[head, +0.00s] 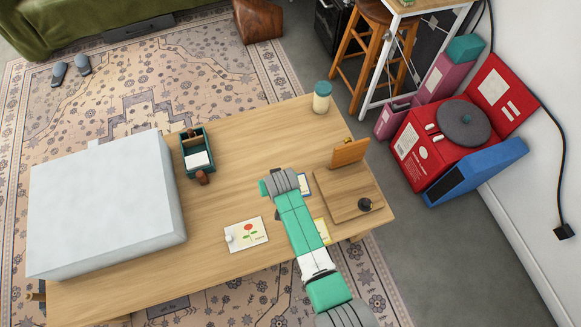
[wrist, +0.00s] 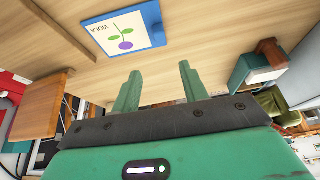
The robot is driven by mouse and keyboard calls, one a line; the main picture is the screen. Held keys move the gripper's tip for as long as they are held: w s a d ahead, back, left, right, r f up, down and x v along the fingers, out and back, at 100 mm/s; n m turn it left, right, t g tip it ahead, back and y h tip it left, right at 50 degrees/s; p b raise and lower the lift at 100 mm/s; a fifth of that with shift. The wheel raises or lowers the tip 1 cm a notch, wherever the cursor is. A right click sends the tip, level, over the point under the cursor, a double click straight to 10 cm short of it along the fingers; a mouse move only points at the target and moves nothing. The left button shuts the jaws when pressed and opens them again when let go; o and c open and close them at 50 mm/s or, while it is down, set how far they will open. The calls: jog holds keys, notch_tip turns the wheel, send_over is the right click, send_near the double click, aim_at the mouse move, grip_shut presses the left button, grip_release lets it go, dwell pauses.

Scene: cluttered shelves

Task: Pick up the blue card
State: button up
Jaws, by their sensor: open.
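The blue card (wrist: 124,31) lies flat on the wooden table. It has a blue border, a white face, a purple flower and the word VIOLA. In the head view only a strip of the blue card (head: 305,184) shows to the right of my arm, which hides the rest. My gripper (wrist: 160,68) is open with nothing between its two green fingers. In the wrist view the card is beyond the fingertips, above and left of them, apart from them. In the head view my gripper's fingers are not clearly visible.
A wooden board (head: 338,202) with an upright block and a dark knob lies right of the card. A red-flower card (head: 246,235) and a partly hidden yellow card (head: 322,230) lie nearer. A green box (head: 207,147), a jar (head: 321,97) and a large white box (head: 105,205) stand around.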

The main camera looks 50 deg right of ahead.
jog(key=shift+g, duration=0.3)
jog(key=f, duration=0.1)
jog(key=f+b, duration=0.1)
jog(key=f, duration=0.1)
jog(key=f+b, duration=0.1)
jog(key=shift+s+a+f, duration=0.1)
jog(key=shift+s+f, duration=0.15)
jog(key=shift+w, duration=0.1)
jog(key=b+x, duration=0.4)
jog(key=shift+w+a+f, duration=0.1)
jog(key=shift+w+a, duration=0.05)
jog(key=shift+a, duration=0.1)
jog(key=shift+w+d+f+b, duration=0.25)
jog(key=shift+f+b, duration=0.15)
jog(key=shift+b, duration=0.1)
jog(key=shift+r, duration=0.1)
grip_shut()
